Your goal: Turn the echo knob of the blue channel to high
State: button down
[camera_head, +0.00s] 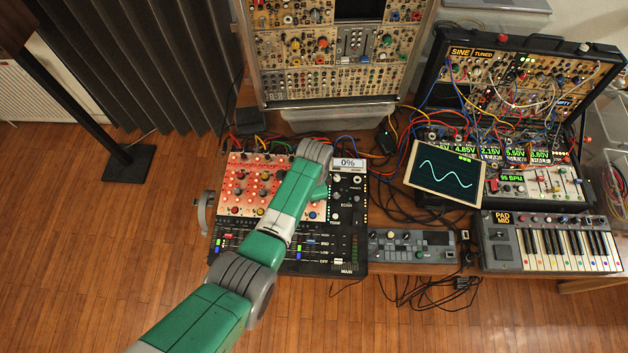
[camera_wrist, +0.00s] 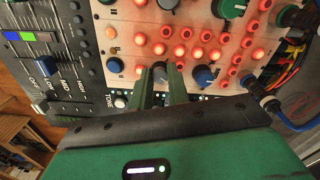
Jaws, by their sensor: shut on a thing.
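The mixer (camera_head: 345,255) stands at the table's front, with a panel of glowing red-orange buttons (camera_head: 240,190). Its small display (camera_head: 348,163) reads 0%, above an area labelled ECHO. In the wrist view, my gripper (camera_wrist: 161,82) reaches down to this panel (camera_wrist: 133,16) with its two green fingers close together. The fingers are shut on a small grey knob (camera_wrist: 160,71), which they partly cover. A blue knob (camera_wrist: 204,76) sits just right of the fingers, and another blue knob (camera_wrist: 115,65) sits to the left. In the head view my arm hides the fingers and the held knob.
Modular racks (camera_head: 330,50), a tilted oscilloscope screen (camera_head: 444,172), a small keyboard (camera_head: 550,243) and loose cables crowd the table. Open wooden floor (camera_head: 100,260) lies to the left.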

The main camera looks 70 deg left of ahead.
jog(key=m, duration=0.4)
jog(key=shift+m, duration=0.7)
jog(key=c, duration=1.3)
grip_release()
jog(key=shift+c, duration=0.2)
notch_tip(320, 180, up, 8)
jog(key=shift+f+p, duration=0.1)
jog(key=shift+p, duration=1.1)
